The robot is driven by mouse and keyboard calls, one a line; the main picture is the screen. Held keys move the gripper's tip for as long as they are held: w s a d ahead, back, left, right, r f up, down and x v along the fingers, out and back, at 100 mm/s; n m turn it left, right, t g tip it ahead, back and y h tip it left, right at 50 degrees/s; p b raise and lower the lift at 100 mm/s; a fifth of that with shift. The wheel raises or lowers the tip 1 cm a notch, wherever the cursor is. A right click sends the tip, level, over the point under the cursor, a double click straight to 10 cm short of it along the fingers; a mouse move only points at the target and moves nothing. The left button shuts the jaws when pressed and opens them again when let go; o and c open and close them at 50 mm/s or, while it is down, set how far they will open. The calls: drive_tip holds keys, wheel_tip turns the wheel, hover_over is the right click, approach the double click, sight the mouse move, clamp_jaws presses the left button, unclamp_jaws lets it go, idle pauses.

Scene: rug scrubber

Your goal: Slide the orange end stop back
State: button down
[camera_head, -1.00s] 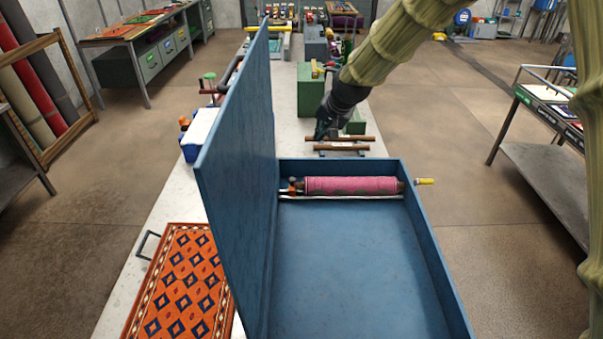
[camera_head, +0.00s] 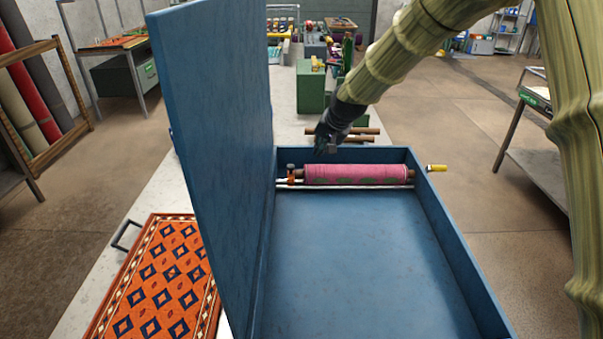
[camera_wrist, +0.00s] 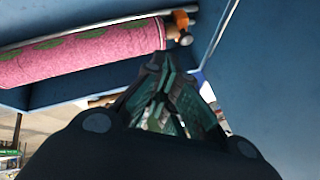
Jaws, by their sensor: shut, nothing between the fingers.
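The orange end stop (camera_head: 291,180) sits at the left end of the pink roller (camera_head: 355,174), on a rail (camera_head: 340,187) at the far end of the blue box (camera_head: 436,222). It also shows in the wrist view (camera_wrist: 181,20), at the roller's end close to a blue wall. My gripper (camera_head: 321,150) is above the box's far wall, beyond and a little right of the end stop, apart from it. In the wrist view my gripper's fingers (camera_wrist: 158,68) are together, empty, and point toward the roller end.
The tall blue lid (camera_head: 215,150) stands upright on the left of the end stop. A yellow handle (camera_head: 437,168) sticks out on the right side. Wooden bars (camera_head: 360,139) lie behind the box. A patterned rug (camera_head: 160,280) lies on the bench at left.

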sight(306, 170)
drive_tip(key=shift+x, duration=0.9)
drive_tip(key=p+x, duration=0.2)
drive_tip(key=x, duration=0.7)
drive_tip(key=shift+f, duration=0.25)
drive_tip(key=shift+w+a+p, duration=0.25)
drive_tip(key=shift+a+p, duration=0.15)
drive_tip(key=shift+a, duration=0.1)
drive_tip(key=shift+w+a+p, duration=0.3)
drive_tip(key=shift+a+p, duration=0.05)
drive_tip(key=shift+a, duration=0.1)
drive_tip(key=shift+w+a+f, duration=0.25)
drive_tip(key=shift+w+a, duration=0.1)
drive_tip(key=shift+a, duration=0.35)
drive_tip(key=shift+a, duration=0.15)
